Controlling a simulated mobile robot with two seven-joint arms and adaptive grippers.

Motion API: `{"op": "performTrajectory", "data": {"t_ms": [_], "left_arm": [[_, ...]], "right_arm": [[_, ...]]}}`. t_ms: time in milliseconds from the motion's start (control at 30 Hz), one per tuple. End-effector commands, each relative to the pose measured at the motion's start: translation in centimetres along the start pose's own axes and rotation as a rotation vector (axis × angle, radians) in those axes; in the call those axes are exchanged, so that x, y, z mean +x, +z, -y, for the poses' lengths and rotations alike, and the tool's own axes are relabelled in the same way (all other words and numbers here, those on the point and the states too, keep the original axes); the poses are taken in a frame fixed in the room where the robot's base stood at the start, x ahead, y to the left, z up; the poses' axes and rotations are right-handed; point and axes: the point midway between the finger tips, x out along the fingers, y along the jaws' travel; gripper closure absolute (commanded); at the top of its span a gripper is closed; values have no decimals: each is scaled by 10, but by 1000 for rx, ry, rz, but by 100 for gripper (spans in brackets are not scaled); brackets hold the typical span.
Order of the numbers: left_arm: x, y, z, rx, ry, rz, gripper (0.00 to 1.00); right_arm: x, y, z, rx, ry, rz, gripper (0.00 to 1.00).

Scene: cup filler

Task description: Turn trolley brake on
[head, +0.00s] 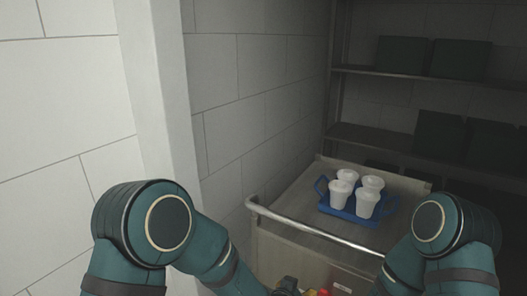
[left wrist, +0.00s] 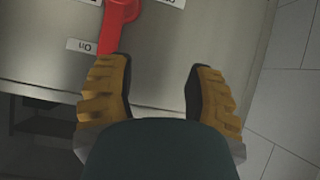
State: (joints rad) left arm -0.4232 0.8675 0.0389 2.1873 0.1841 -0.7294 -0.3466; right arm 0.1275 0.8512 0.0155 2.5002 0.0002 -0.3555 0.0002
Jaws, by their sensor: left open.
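The trolley (head: 290,233) stands ahead, with a pale metal handrail (head: 315,231) along its near side. In the left wrist view its grey metal panel (left wrist: 160,40) carries a red brake lever (left wrist: 118,12). The lever's narrow arm runs down beside a white label reading "On" (left wrist: 88,47), seen upside down. A second label (left wrist: 172,3) is cut off at the top edge. My left gripper (left wrist: 158,68) is open and empty, its left yellow finger close to the lever's lower end; contact cannot be told. My right gripper is outside both views; only its arm shows.
A blue tray (head: 348,214) with several white lidded cups (head: 366,203) stands on the trolley top. Dark shelves (head: 400,75) with dark bins are behind it. A white block wall and its projecting corner (head: 160,90) close off the left side.

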Motion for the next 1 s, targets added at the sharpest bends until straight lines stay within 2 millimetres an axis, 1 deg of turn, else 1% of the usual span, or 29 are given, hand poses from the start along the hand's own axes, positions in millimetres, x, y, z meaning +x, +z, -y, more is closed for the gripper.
{"op": "performTrajectory", "data": {"t_ms": [33,67,100,167,200,267,300,400,500,600,900,967,1000], "left_arm": [[-6,29,26,-62,-19,76,47],[-10,46,38,-100,-25,122,47],[-18,68,53,-154,-34,182,47],[-32,102,72,-236,-46,273,47],[-43,125,83,-292,-55,332,47],[-61,156,95,-377,-66,416,47],[-73,174,100,-429,-72,468,47],[-100,211,108,-543,-85,574,47],[-120,233,109,-621,-93,643,47],[-129,243,109,-657,-95,676,47],[-131,245,109,-665,-96,683,47],[-131,245,109,-664,-96,682,54],[-131,245,109,-664,-96,682,54]], "right_arm": [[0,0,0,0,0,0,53],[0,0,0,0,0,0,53],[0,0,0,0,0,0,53],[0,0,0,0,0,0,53],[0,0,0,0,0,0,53],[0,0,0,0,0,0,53],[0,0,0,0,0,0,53],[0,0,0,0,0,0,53],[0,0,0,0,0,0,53],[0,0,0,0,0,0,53],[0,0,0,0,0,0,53],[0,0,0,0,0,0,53],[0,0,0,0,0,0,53]]}}
